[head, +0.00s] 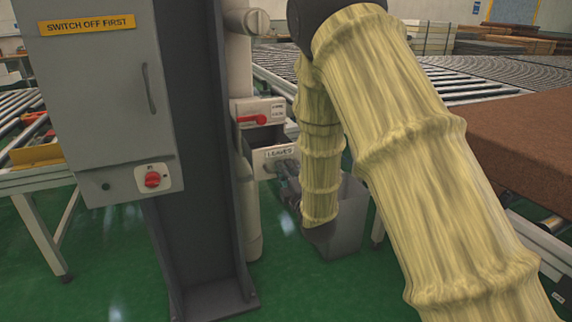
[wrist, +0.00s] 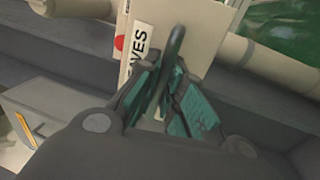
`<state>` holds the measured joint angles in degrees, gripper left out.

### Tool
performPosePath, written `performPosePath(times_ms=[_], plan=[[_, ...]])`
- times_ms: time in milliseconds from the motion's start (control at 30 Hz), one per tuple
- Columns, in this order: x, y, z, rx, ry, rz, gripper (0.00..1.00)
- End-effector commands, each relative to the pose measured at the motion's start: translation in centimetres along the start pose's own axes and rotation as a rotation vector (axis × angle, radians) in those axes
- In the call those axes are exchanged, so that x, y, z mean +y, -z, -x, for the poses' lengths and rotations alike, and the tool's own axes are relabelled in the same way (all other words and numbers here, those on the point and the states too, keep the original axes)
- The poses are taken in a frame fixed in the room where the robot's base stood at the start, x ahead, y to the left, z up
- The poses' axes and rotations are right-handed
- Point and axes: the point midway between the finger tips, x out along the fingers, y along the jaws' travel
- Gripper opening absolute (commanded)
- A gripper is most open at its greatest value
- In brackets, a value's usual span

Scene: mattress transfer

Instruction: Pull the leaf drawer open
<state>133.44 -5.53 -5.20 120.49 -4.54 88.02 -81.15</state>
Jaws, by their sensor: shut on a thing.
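The leaf drawer (head: 268,160) is a pale box front with a label reading "LEAVES", low on the post beside the grey cabinet. In the head view my gripper (head: 287,182) is small and partly hidden by my yellow-sleeved arm. How far the drawer stands out is hard to tell.
A box with a red switch handle (head: 254,119) sits just above the drawer. The grey cabinet (head: 108,90) has a red rotary switch (head: 153,180). A grey bin (head: 345,225) stands below my arm. Roller conveyors (head: 478,88) and a brown mattress (head: 525,135) are to the right.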

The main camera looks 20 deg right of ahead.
Motion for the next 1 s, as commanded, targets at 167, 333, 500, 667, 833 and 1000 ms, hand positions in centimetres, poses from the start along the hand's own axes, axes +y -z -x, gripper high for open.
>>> performPosePath(times_ms=[167, 333, 500, 667, 833, 1000], plan=[[0.2, 0.1, 2.3, 0.001, 0.002, 0.001, 0.0], [0.5, 0.1, 3.2, 0.001, 0.001, -0.001, 0.0], [0.6, 0.1, 3.4, 0.001, 0.001, -0.001, 0.0], [0.6, 0.1, 3.4, 0.001, 0.001, -0.001, 0.0], [0.6, 0.1, 3.4, 0.001, 0.001, -0.001, 0.29], [0.6, 0.0, 3.4, 0.001, 0.0, -0.001, 0.32]])
